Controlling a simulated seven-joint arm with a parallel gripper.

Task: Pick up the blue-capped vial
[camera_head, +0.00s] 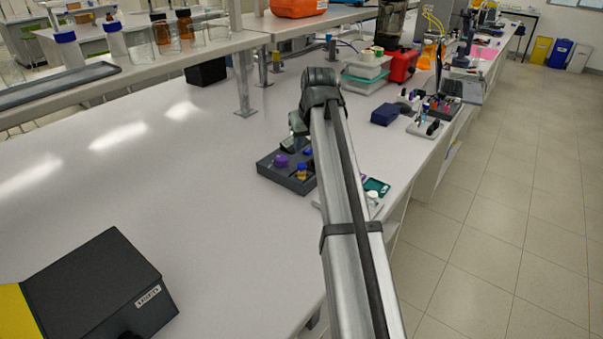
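A dark grey rack (277,177) sits on the white bench beside my arm. In it stand a purple-capped item (281,160) and a small amber vial with a dark blue cap (302,171) near the front right. Another small blue cap (308,152) shows behind the amber vial, close against my arm. My gripper (290,146) points down from the arm's far end, over the back of the rack. Its fingers are small and partly merged with the rack, so I cannot tell whether they are open. My arm hides part of the rack's right side.
A tray with a teal item (377,187) lies right of my arm, near the bench edge. A black box (100,285) stands at front left. Shelf posts (243,85) rise behind. The bench's left middle is clear.

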